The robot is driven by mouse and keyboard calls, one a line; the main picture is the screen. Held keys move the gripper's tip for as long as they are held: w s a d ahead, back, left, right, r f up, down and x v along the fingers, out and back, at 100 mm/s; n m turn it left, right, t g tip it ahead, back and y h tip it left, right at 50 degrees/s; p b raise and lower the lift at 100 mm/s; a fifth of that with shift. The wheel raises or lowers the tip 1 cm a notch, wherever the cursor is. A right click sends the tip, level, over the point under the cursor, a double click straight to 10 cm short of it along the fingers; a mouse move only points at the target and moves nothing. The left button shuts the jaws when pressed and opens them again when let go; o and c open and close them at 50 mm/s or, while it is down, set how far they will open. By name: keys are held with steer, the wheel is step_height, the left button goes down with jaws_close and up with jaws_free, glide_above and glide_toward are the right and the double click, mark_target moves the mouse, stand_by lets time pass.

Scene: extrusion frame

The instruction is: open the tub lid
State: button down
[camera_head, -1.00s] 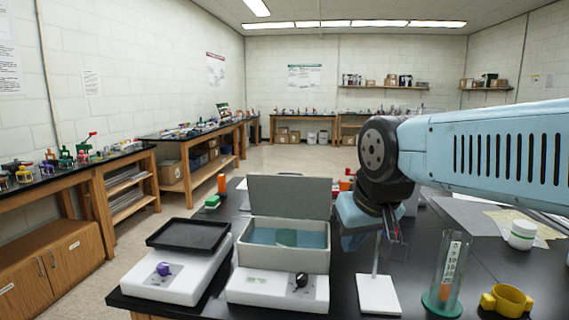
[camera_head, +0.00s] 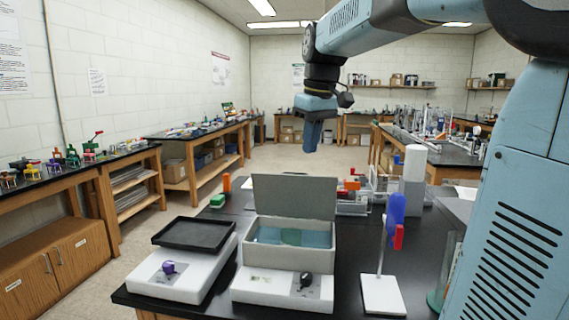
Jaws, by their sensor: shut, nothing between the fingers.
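The tub (camera_head: 290,256) is a light grey box on the black bench, with blue inside and a greenish thing in it. Its grey lid (camera_head: 294,196) stands up at the back edge, tilted slightly backward, and the tub is open. My gripper (camera_head: 312,140) is high above the bench, behind and slightly right of the lid in the picture, pointing down. It is shut, empty and apart from the lid.
A white device with a black tray (camera_head: 194,233) stands left of the tub. A white device with a black knob (camera_head: 305,280) is in front. On the right are a stand base (camera_head: 383,294), a blue-and-red clamp (camera_head: 397,212) and a white cylinder (camera_head: 413,165).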

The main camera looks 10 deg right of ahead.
steer(key=w+d+r+n+g+y, duration=0.1)
steer(key=w+n, duration=0.1)
steer(key=w, duration=0.6)
steer(key=w+d+r+n+g+y, duration=0.1)
steer(key=w+n+g, duration=0.15)
steer(key=w, duration=0.55)
steer(key=w+d+f+n+y, duration=0.2)
steer(key=w+d+n, duration=0.2)
steer(key=w+d, duration=0.45)
steer(key=s+a+r+x, duration=0.1)
steer(key=a+x, duration=0.1)
steer(key=x, duration=1.1)
steer(key=shift+s+g, duration=0.4)
steer(key=shift+g, duration=0.05)
steer(key=shift+s+d, duration=0.1)
steer(key=shift+d, duration=0.05)
